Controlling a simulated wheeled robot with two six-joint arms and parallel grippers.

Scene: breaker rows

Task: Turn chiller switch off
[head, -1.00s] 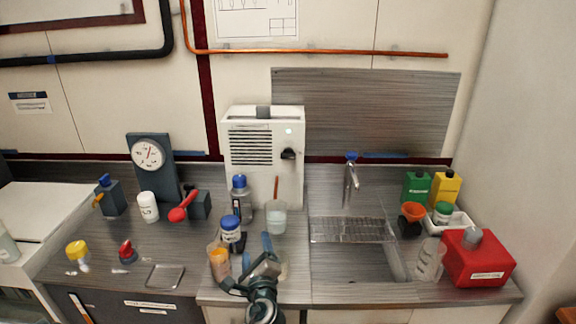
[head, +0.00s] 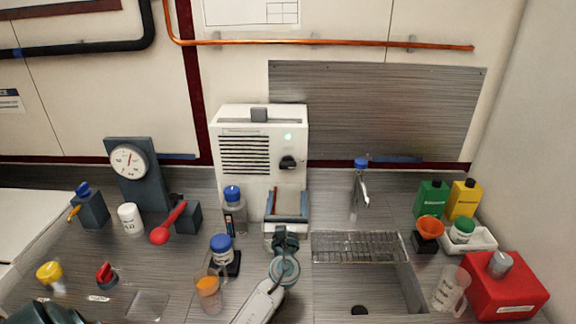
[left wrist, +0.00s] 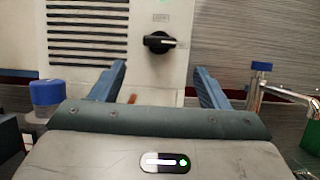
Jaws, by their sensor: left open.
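The chiller (head: 230,185) is a white box with black vent slots, standing at the back of the counter. Its black rotary switch (head: 288,162) is on the front, right of the vents, below a lit green lamp (head: 288,136). In the left wrist view, the switch (left wrist: 159,42) has its handle lying sideways, pointing right toward a small label. My left gripper (head: 287,193) is open in front of the chiller, below the switch. Its two blue fingers (left wrist: 160,70) lie either side of and below the switch in the wrist view, not touching it. My right gripper is not in view.
A blue-capped bottle (head: 234,212) stands just left of my gripper, and a blue-lidded jar (head: 222,250) nearer. The faucet (head: 361,188) and sink rack (head: 355,246) are to the right. A dial gauge (head: 130,162) stands left. The space directly before the switch looks clear.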

